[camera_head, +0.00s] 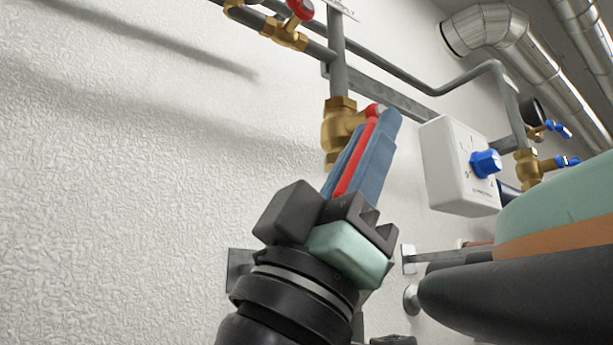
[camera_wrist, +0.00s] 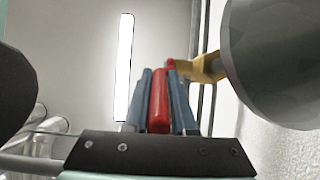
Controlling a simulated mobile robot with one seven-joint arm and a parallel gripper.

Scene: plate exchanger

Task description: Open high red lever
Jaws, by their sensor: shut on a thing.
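A red lever (camera_head: 357,158) sits on a brass valve (camera_head: 340,130) on a vertical grey pipe by the wall. The lever hangs down from the valve, a little tilted. My gripper (camera_head: 372,150) comes up from below, with its blue fingers on both sides of the lever and shut on it. In the wrist view the red lever (camera_wrist: 160,100) lies between the two fingers, and the brass valve (camera_wrist: 207,69) shows behind their tips. The fingers hide part of the lever and the valve's right side.
A white box with a blue knob (camera_head: 485,163) is mounted right of my gripper. Brass valves with blue handles (camera_head: 566,161) are farther right. A red round handle (camera_head: 299,9) is above. The textured wall at left is bare.

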